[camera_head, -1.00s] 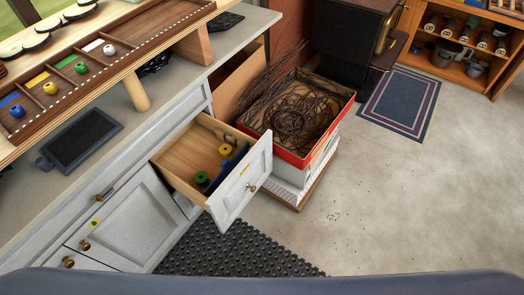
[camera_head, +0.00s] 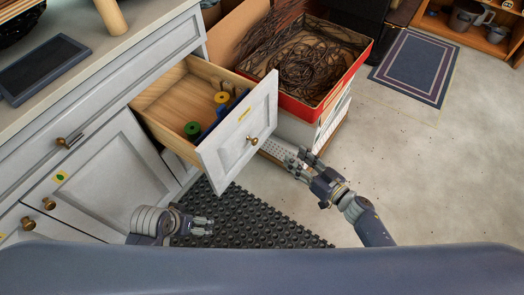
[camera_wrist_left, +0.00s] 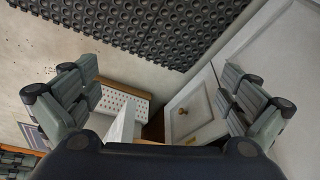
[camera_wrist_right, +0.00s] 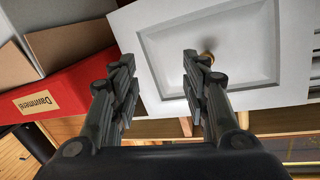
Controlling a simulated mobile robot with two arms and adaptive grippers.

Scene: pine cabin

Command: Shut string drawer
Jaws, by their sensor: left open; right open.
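The string drawer (camera_head: 238,137) stands pulled out of the grey cabinet, its white panelled front facing right with a brass knob (camera_head: 253,141). Inside it are a green spool (camera_head: 192,129), a yellow spool (camera_head: 222,98) and a dark blue item. My right gripper (camera_head: 302,161) is open and empty, to the right of the drawer front and apart from it in the head view. The drawer front and knob show beyond its fingers in the right wrist view (camera_wrist_right: 210,58). My left gripper (camera_head: 208,225) is open and empty, low beside the cabinet, above the black mat.
A red-rimmed box (camera_head: 318,102) of brown twigs stands just behind the drawer. A black rubber mat (camera_head: 255,226) lies on the floor below. A blue rug (camera_head: 417,68) lies at the back right. The concrete floor (camera_head: 430,170) at right is clear.

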